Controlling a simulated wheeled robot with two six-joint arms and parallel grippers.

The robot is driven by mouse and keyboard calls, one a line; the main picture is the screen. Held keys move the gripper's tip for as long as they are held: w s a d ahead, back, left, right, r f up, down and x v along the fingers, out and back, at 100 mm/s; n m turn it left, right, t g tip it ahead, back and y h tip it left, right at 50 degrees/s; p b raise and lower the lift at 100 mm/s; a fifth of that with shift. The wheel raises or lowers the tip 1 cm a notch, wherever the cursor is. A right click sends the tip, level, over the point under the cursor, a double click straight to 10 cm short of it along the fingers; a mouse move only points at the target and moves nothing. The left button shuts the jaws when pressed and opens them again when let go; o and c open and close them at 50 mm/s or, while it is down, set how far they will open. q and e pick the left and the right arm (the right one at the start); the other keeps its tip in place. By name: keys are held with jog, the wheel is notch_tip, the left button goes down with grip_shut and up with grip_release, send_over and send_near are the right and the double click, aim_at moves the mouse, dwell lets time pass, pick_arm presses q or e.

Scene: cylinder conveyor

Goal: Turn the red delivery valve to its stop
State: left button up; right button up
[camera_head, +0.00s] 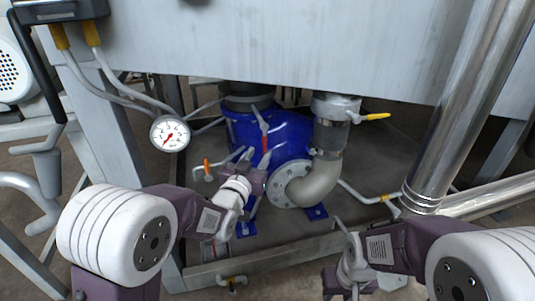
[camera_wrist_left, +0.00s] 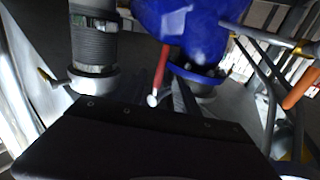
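The red delivery valve handle (camera_head: 265,143) is a slim red lever in front of the blue pump body (camera_head: 290,135). In the left wrist view the red handle (camera_wrist_left: 162,66) runs down from the blue body to a pale rounded end in front of the gripper's dark housing. My left gripper (camera_head: 262,164) is at the lower end of the handle. A dark finger shows close beside the handle in the wrist view; whether the fingers touch or close on it is unclear. My right gripper (camera_head: 343,281) is low at the right, away from the handle, its fingers not clear.
A grey elbow pipe (camera_head: 319,182) with a flange is right of the left gripper. A yellow lever (camera_head: 376,117) is above it. Orange-handled valves (camera_head: 207,167) are nearby. A dial gauge (camera_head: 170,134) hangs at left. A large panel (camera_head: 290,45) overhangs the pump.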

aim_at(264, 147)
pick_arm(q)
jog(key=shift+w+r, duration=0.15)
jog(key=shift+r, duration=0.05)
jog(key=shift+w+d+r+p, duration=0.1)
jog(key=shift+w+d+p, duration=0.1)
jog(key=shift+w+p, duration=0.4)
jog(key=x, duration=0.2)
jog(key=b+x, duration=0.1)
jog(key=x, duration=0.1)
jog(key=b+x, duration=0.1)
jog(key=x, duration=0.1)
jog(key=shift+w+f, duration=0.1)
jog(key=shift+f, duration=0.3)
jog(key=shift+w+d+r, duration=0.2)
jog(key=shift+w+d, duration=0.05)
jog(key=shift+w, duration=0.35)
grip_shut()
